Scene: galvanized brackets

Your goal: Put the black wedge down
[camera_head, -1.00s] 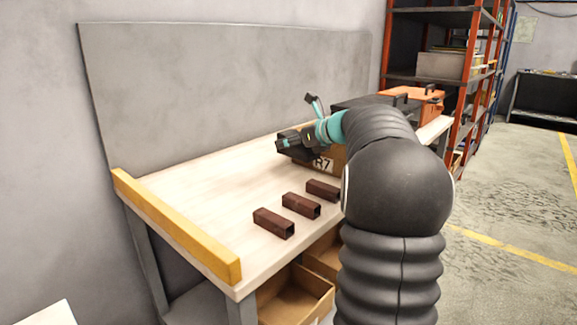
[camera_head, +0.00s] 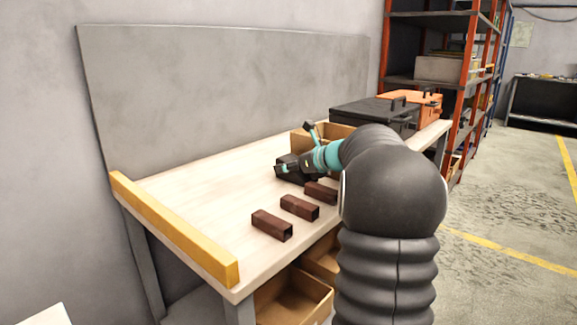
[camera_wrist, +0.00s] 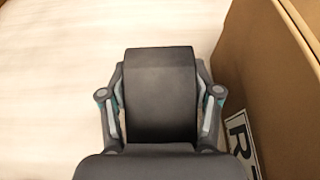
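The black wedge (camera_wrist: 161,85) fills the middle of the wrist view, between the two fingers of my gripper (camera_wrist: 161,110). The fingers lie close along both of its sides. In the head view the wedge (camera_head: 290,173) is a dark shape under my gripper (camera_head: 299,166), low over the white tabletop (camera_head: 205,195) and behind the row of brown tubes. I cannot tell whether its underside touches the table. The gripper partly hides it.
Brown square tubes (camera_head: 272,225) lie in a row near the front edge. A cardboard box (camera_head: 302,138) stands just behind my gripper; its wall (camera_wrist: 262,85) is close on the right in the wrist view. Black (camera_head: 365,113) and orange (camera_head: 405,100) cases stand farther back. The left tabletop is clear.

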